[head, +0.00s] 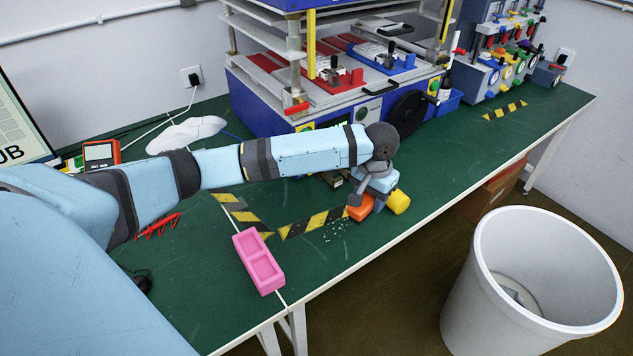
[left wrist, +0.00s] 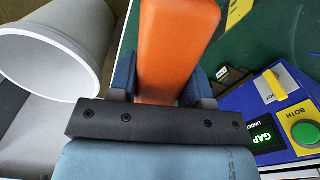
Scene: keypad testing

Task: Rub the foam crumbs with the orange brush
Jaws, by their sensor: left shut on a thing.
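The orange brush (head: 360,207) is between the fingers of my left gripper (head: 370,192), which is shut on it low over the green table near its front edge. In the left wrist view the brush (left wrist: 176,45) stands out between the two blue fingers (left wrist: 162,88). White foam crumbs (head: 341,224) lie scattered on the table just left of and in front of the brush, by the striped tape. The brush's underside is hidden, so I cannot tell whether it touches the table. My right gripper is not in view.
A pink two-compartment tray (head: 258,262) lies at the front edge to the left. A blue test machine (head: 365,108) stands behind. A white bin (head: 480,290) stands on the floor. The table's right part is largely clear.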

